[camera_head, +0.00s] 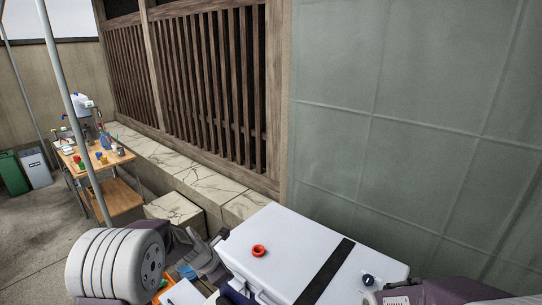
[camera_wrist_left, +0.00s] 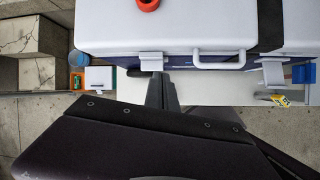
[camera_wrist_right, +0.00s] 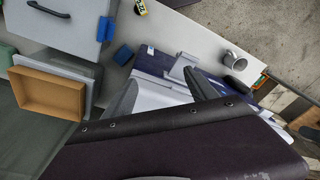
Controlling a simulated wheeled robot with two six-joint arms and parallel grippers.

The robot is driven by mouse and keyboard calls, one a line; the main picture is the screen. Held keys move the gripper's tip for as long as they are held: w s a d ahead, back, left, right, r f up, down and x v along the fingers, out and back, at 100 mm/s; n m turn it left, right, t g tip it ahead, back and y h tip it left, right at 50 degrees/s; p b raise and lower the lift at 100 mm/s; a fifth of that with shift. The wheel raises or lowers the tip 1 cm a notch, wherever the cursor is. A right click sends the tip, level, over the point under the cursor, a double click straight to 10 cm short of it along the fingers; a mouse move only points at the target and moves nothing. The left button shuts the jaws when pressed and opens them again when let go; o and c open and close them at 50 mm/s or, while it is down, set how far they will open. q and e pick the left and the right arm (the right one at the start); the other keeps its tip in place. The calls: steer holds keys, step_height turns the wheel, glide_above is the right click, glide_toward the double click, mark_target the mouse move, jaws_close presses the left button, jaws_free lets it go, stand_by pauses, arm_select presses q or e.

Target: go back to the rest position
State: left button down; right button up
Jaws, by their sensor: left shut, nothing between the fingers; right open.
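My left gripper (camera_wrist_left: 162,92) is shut and empty in the left wrist view, just in front of a white case. In the head view the left gripper (camera_head: 212,266) is beside the left end of the white case (camera_head: 290,240). My right gripper (camera_wrist_right: 165,92) is open in the right wrist view, with nothing between its fingers; a dark and white thing shows behind them. In the head view part of my right arm is at the bottom right edge, and its fingers are not clearly visible.
A red ring (camera_head: 259,251) lies on the case, which has a black strap. In the right wrist view a brown open box (camera_wrist_right: 48,92) and a metal cup (camera_wrist_right: 234,60) are near the worktop. A wooden table (camera_head: 97,160) and bins (camera_head: 36,167) stand far left. A tiled wall rises behind the case.

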arm_select(q)
steer(key=s+a+f+m+g+y+b, duration=0.1)
steer(key=s+f+m, duration=0.3)
steer(key=s+m, duration=0.7)
steer(key=s+a+f+m+g+y+b, duration=0.1)
steer(key=s+f+m, duration=0.4)
steer(key=s+m, duration=0.7)
steer(key=a+m+g+b, duration=0.1)
steer(key=m+b, duration=0.1)
steer(key=shift+a+b, duration=0.15)
steer(key=shift+b, duration=0.2)
arm_select(e)
step_height(320, 180, down, 8)
steer(key=shift+f, duration=0.15)
steer(key=shift+s, duration=0.1)
steer(key=shift+d, duration=0.1)
